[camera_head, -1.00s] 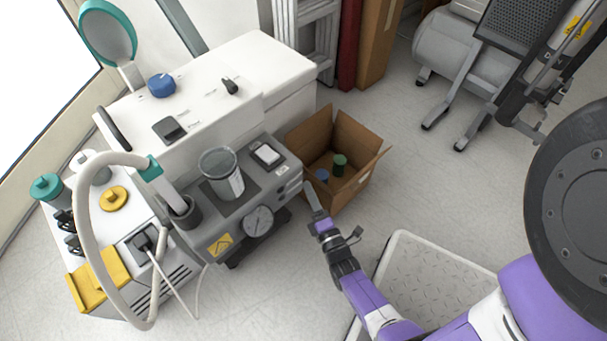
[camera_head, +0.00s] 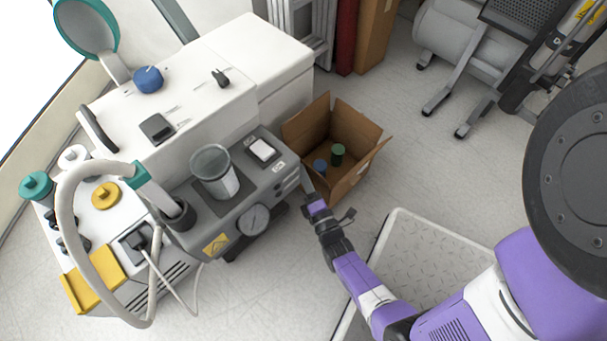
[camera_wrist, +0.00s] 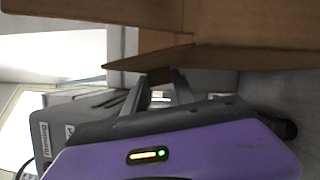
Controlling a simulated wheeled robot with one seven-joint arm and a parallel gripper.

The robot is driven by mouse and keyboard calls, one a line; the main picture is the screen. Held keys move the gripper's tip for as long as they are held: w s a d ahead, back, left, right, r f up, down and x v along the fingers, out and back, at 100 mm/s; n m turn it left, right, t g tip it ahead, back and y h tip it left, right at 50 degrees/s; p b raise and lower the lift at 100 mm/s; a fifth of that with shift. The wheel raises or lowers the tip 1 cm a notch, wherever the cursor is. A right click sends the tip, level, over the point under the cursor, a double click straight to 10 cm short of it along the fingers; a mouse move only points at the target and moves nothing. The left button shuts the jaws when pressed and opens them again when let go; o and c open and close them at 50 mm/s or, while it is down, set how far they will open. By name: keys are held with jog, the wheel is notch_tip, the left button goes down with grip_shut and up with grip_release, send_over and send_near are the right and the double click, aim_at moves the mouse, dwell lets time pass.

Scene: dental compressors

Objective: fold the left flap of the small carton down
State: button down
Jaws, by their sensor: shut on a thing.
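The small carton (camera_head: 350,180) stands open on the floor beside the grey compressor unit, with flaps standing up or spread outward. A blue-topped thing (camera_head: 320,166) and a green-topped thing (camera_head: 338,152) are inside it. My gripper (camera_head: 306,180) is at the carton's near left side, between it and the compressor unit. In the wrist view, the brown left flap (camera_wrist: 150,60) spreads above my fingertips (camera_wrist: 158,80), and the carton wall (camera_wrist: 250,22) is behind it. My gripper is shut on the left flap; the contact itself is partly hidden.
The grey compressor unit (camera_head: 250,185) with its gauge stands close on the left of my gripper. A metal-plated platform (camera_head: 430,260) lies at the near right. A wheeled machine (camera_head: 455,60) stands at the back right. Floor right of the carton is clear.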

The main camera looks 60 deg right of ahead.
aim_at(313, 171)
jog(key=m+p, duration=0.2)
jog(key=d+r+m+g+y+p, duration=0.1)
jog(key=m+p, duration=0.1)
jog(key=m+g+p, duration=0.1)
jog(key=m+p, duration=0.1)
jog(key=shift+s+d+r+y, duration=0.3)
jog(key=shift+d+r+y, duration=0.1)
jog(key=shift+s+d+m+y+p, duration=0.1)
jog(key=shift+d+m+y+p, duration=0.25)
jog(key=shift+m+p, duration=0.55)
jog(key=c, duration=1.3)
grip_release()
